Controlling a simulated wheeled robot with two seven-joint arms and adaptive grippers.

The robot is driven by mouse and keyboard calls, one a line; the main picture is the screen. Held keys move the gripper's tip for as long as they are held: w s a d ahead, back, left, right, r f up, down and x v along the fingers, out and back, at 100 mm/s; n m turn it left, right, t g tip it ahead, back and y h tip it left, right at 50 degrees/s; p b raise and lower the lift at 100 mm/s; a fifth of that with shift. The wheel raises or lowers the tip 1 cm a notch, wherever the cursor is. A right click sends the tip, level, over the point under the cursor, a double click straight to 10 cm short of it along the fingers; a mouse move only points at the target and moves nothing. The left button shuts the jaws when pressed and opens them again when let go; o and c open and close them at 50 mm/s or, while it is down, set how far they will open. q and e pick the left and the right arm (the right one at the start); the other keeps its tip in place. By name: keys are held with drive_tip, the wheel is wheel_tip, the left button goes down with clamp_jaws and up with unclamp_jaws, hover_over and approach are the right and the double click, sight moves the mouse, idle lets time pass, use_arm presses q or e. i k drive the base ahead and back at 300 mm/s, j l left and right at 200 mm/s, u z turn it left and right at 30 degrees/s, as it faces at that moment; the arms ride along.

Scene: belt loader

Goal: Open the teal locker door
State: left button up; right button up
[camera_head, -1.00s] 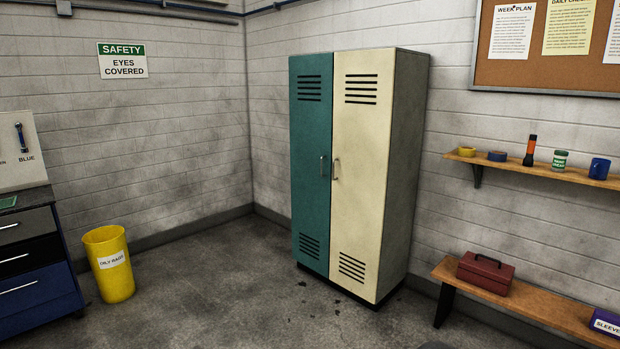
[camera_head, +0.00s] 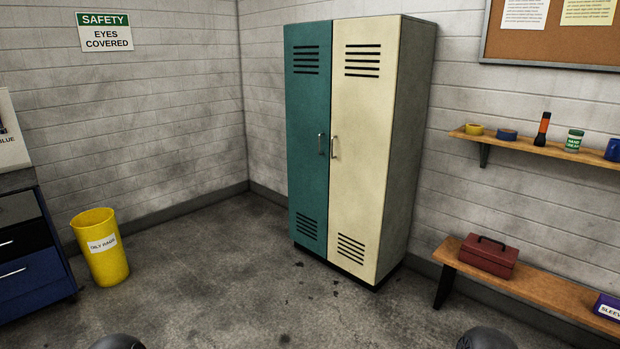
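The teal locker door (camera_head: 308,175) is the left door of a two-door locker ahead of me. It looks shut, with vent slots at top and bottom. Its upright metal handle (camera_head: 321,144) is on its right edge. The cream door (camera_head: 358,190) beside it also looks shut and has its own handle (camera_head: 334,147). Dark rounded parts, probably of my arms, show at the bottom edge, well short of the locker. Neither gripper can be seen.
A yellow oily-rags bin (camera_head: 101,255) and a blue drawer cabinet (camera_head: 28,262) stand at the left. A low bench (camera_head: 530,285) with a red toolbox (camera_head: 489,256) and a wall shelf (camera_head: 545,148) are at the right. The floor (camera_head: 215,285) before the locker is clear, apart from small dark bits.

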sight(308, 48)
drive_tip(key=i, duration=2.65)
